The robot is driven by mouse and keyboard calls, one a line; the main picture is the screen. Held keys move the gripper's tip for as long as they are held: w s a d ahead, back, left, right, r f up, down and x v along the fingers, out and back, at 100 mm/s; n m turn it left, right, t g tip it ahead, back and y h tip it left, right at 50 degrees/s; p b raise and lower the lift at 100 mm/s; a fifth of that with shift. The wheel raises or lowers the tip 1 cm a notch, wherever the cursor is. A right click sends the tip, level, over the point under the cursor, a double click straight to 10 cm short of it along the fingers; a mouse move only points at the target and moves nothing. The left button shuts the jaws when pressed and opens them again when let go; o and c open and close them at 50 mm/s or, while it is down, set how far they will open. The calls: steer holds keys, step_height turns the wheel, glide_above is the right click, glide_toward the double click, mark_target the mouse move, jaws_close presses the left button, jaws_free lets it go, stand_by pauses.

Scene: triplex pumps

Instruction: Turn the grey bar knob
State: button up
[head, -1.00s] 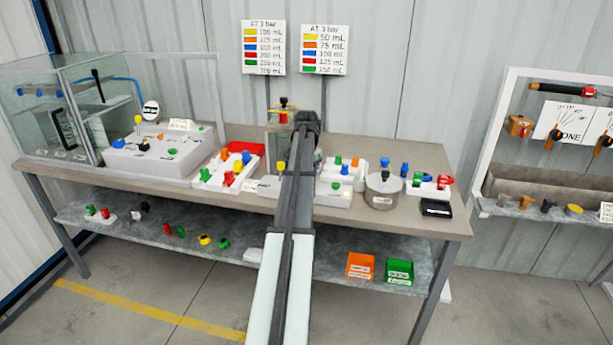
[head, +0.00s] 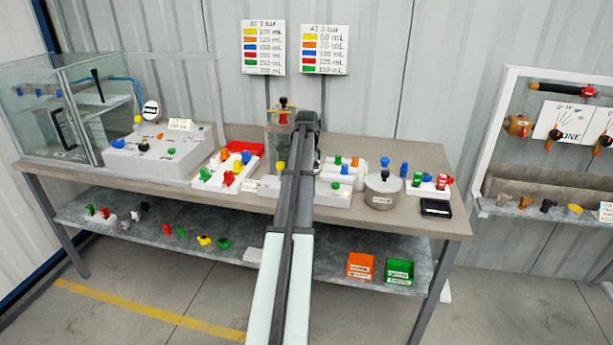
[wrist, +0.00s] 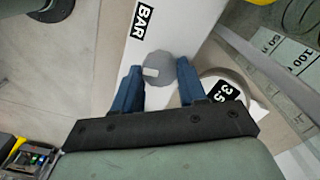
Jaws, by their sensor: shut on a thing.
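The grey bar knob (wrist: 160,70) is a round grey knob with a pale mark on its left part, seen from above in the wrist view. It sits on a white block beside a black "BAR" label (wrist: 142,20). My gripper (wrist: 160,78) has its two blue fingers on the left and right of the knob, shut on it. In the head view my arm covers the middle of the bench and hides the knob and the fingertips.
A round gauge (wrist: 226,92) reading about 3.5 stands right of the knob. In the head view, white boxes with coloured knobs (head: 228,172) and a grey pot (head: 382,190) flank my arm on the bench (head: 455,215).

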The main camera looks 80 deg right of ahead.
stand_by(0.5)
steer(key=o, duration=1.1)
steer(key=shift+c, duration=0.2)
step_height(320, 180, up, 14)
steer(key=shift+f, duration=0.1)
